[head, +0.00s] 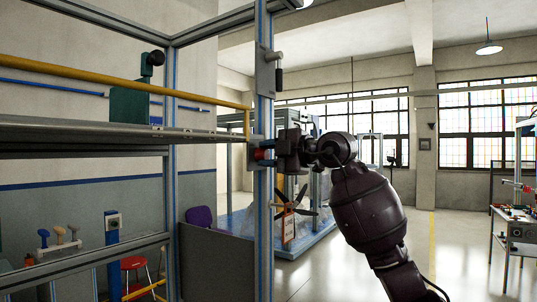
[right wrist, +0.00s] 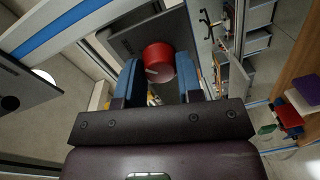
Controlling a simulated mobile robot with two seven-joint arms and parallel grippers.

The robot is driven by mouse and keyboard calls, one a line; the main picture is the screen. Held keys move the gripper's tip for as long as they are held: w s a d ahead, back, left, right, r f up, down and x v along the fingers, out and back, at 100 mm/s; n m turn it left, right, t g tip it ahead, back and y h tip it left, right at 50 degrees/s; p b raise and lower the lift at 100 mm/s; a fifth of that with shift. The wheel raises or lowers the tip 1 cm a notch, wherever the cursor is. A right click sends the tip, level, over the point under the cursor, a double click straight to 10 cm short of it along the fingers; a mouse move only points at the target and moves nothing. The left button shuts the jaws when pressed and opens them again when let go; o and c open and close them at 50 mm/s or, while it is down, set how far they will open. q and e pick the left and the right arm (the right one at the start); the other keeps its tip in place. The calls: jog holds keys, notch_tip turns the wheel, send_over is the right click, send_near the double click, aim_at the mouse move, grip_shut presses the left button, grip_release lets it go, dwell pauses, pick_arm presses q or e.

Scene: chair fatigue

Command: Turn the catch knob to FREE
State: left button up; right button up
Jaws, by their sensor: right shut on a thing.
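The catch knob (head: 259,154) is a small red cylinder on the blue-edged metal upright, near the end of the grey horizontal beam. In the right wrist view the red knob (right wrist: 158,60) sits between the blue finger pads, with a pale mark on its face. My right gripper (head: 267,153) reaches the knob from the right and is shut on it; it also shows in the right wrist view (right wrist: 158,78). No FREE label can be read, so I cannot tell the knob's setting. My left gripper is not in view.
The metal upright (head: 264,220) stands close beside the gripper. A grey latch block (head: 268,72) is fixed higher on it. A yellow rail (head: 110,79) and the grey beam (head: 70,135) run left. A workbench (head: 520,225) stands far right. The floor between is open.

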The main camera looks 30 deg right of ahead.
dwell(0.4)
jog(key=o, duration=0.9)
jog(key=shift+s+d, duration=0.1)
jog(key=shift+s, duration=0.1)
jog(key=shift+b+v, duration=1.15)
jog(key=shift+v, duration=4.05)
